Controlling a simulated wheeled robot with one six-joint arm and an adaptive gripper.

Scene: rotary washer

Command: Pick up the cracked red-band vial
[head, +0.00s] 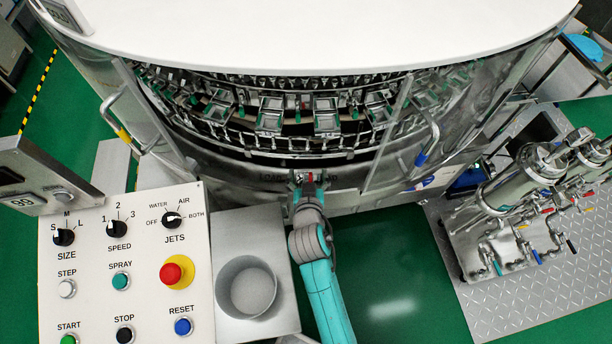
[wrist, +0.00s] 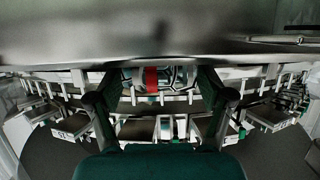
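A clear glass vial with a red band (wrist: 152,78) shows in the wrist view, lying sideways across the picture at a metal holder. My gripper (wrist: 158,98) has its two dark green fingers spread, one on each side of the vial, with gaps between. The gripper is open and holds nothing. In the head view my gripper (head: 308,180) is at the washer's front opening, with a small patch of red near its tip.
The rotary washer (head: 260,150) has a ring of metal holders under a white top (head: 300,30). A metal edge (wrist: 150,45) hangs close above the vial. A control panel (head: 120,270) and a round bin (head: 246,287) stand left of my arm; pipework (head: 520,190) stands right.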

